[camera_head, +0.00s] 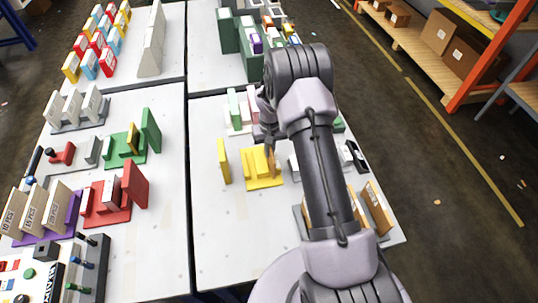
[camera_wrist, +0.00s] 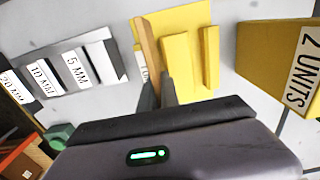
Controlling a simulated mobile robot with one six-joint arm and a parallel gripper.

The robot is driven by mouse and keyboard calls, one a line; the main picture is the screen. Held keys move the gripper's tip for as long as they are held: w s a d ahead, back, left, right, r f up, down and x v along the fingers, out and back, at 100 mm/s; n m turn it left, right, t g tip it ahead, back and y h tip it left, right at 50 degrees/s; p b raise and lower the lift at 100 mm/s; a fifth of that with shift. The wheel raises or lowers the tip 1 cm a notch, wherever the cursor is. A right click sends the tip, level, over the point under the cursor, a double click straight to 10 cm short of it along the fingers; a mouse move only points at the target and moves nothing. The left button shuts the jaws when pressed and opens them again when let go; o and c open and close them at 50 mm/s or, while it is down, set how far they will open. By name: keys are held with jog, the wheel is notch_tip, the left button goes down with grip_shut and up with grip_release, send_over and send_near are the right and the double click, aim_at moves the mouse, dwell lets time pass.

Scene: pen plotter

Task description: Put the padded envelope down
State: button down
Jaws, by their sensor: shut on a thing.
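My gripper (camera_head: 269,140) is over the yellow rack (camera_head: 262,182), its jaws shut on a thin tan slab (camera_head: 271,161), which I take for the padded envelope. In the wrist view the fingers (camera_wrist: 159,92) pinch the slab (camera_wrist: 148,50), seen nearly edge-on, with a bit of white label beside it. The slab stands upright along the left side of the yellow rack (camera_wrist: 182,65), which has raised ridges. I cannot tell whether its lower edge touches the rack. My arm hides part of the table to the right.
A yellow block (camera_head: 224,160) marked "2 UNITS" stands left of the rack; it also shows in the wrist view (camera_wrist: 262,50). Grey-white blocks with millimetre labels (camera_wrist: 75,68) stand on the other side. The white table (camera_head: 225,235) is clear in front.

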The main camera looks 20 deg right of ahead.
jog(key=shift+f, duration=0.8)
jog(key=shift+f, duration=0.25)
jog(key=c, duration=1.6)
grip_release()
jog(key=shift+r, duration=0.15)
